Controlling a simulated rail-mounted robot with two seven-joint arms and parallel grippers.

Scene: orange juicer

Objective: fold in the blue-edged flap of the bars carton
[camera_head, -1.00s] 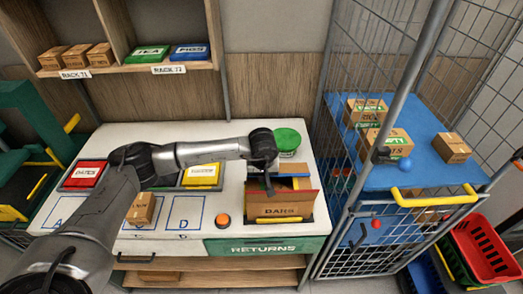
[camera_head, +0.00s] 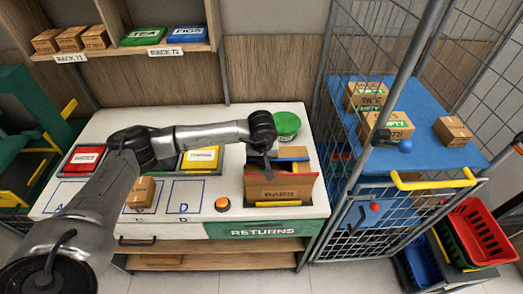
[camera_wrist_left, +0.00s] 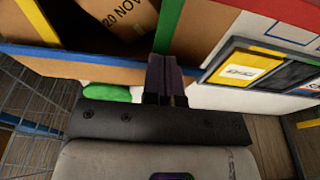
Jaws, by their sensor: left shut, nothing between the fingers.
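The open bars carton (camera_head: 281,191) stands on the right of the white worktop, its flaps edged in different colours. The blue-edged flap (camera_head: 293,158) is on its far side; in the wrist view its blue edge (camera_wrist_left: 85,56) runs across the picture. A brown box with printed lettering (camera_wrist_left: 122,18) lies inside the carton. My left gripper (camera_head: 268,174) is shut and empty, pointing down at the carton's left part. In the wrist view its fingertips (camera_wrist_left: 166,62) overlap the blue edge; I cannot tell whether they touch it. My right gripper is out of view.
A green-lidded tub (camera_head: 286,124) stands close behind the carton. An orange button (camera_head: 222,204) is on the worktop to its left. A wire cage (camera_head: 350,150) with a blue shelf stands close on the right.

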